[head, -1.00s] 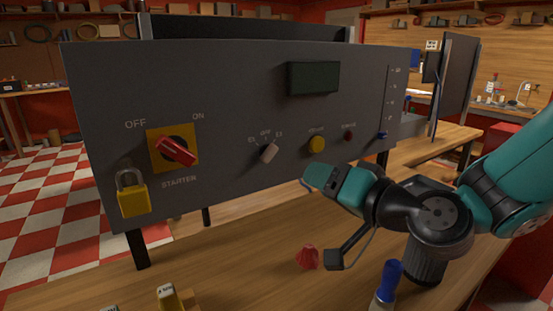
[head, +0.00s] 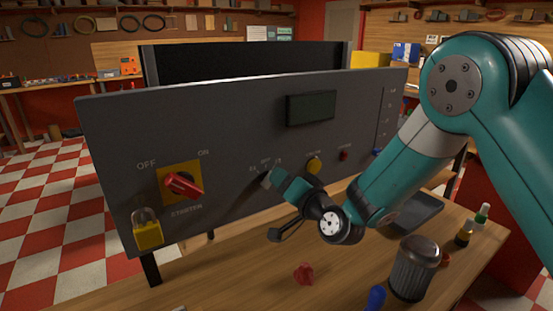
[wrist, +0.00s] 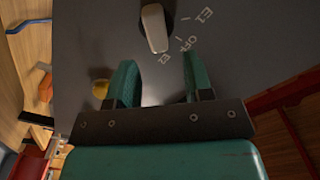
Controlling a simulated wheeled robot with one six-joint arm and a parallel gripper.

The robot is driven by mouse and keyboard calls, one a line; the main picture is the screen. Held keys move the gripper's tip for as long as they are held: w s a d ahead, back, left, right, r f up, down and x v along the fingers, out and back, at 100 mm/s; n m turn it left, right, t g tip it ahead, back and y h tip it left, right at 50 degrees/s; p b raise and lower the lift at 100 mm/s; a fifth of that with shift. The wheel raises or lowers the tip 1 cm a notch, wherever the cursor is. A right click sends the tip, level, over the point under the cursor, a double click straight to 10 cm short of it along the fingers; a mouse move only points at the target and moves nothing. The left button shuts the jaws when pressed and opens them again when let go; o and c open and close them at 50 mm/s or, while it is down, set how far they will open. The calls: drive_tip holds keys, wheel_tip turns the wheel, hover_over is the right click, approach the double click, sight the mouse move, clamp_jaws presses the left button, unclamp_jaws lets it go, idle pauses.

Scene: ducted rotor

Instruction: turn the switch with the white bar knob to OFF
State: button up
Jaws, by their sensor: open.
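The white bar knob (wrist: 154,28) sits on the grey panel (wrist: 85,50), at the top of the wrist view. Its bar end points at the E2 mark, not at the OFF mark (wrist: 185,43) beside it. In the head view the knob (head: 266,180) is partly hidden by my gripper (head: 277,187). In the wrist view my gripper (wrist: 157,75) is open and empty. Its two teal fingers stand on either side below the knob, and the knob's end is just beyond the gap between them. I cannot tell how far the fingertips are from the panel.
A yellow button (head: 313,165) and a red one (head: 344,154) are right of the knob. A red rotary switch (head: 184,184) and yellow padlock (head: 147,231) are at the panel's left. A red object (head: 304,273) and dark cylindrical container (head: 414,268) stand on the bench.

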drive_tip(key=shift+p+x, duration=0.6)
drive_tip(key=shift+x, duration=1.25)
clamp_jaws()
